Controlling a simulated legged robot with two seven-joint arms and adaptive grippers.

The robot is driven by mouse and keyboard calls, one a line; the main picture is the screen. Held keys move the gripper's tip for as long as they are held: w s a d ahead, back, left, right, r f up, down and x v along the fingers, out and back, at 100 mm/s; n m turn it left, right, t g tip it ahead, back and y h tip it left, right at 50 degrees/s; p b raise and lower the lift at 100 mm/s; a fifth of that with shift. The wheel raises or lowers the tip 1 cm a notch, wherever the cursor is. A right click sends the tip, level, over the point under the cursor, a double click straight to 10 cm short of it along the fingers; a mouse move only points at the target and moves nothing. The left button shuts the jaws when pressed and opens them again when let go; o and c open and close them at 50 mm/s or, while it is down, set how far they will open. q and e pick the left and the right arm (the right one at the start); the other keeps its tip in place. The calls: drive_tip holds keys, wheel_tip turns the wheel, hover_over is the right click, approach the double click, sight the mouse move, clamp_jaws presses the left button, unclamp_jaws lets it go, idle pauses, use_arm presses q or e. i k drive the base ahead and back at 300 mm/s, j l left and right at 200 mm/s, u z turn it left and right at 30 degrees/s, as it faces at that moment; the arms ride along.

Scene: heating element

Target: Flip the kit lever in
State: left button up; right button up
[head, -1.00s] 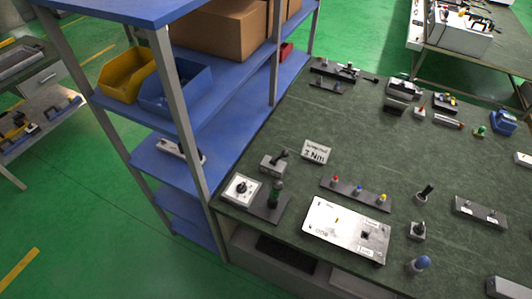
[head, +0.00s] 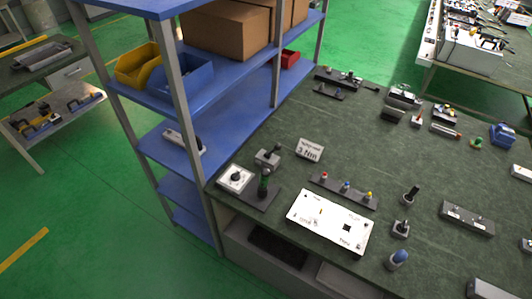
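No part is clearly marked as the kit lever, so I cannot tell which one it is. In the head view, a small grey block with a dark lever (head: 268,157) sits near the table's left edge, its lever tilted up to the right. Beside it are a white box with a black knob (head: 235,178) and a dark plate with a green-and-black upright handle (head: 264,184). A white panel (head: 328,222) with small markings and a dark square lies near the front edge. Small blocks with black handles (head: 410,196) (head: 400,229) stand to its right. Neither gripper is in view.
The dark green table (head: 360,135) has free room in its middle. A blue shelf (head: 215,120) with bins and boxes borders the table's left side.

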sight(277, 147)
drive_tip(key=i+j, duration=0.1)
drive_tip(key=j, duration=0.35)
drive_tip(key=i+j, duration=0.1)
drive_tip(key=j, duration=0.35)
drive_tip(key=z, duration=1.6)
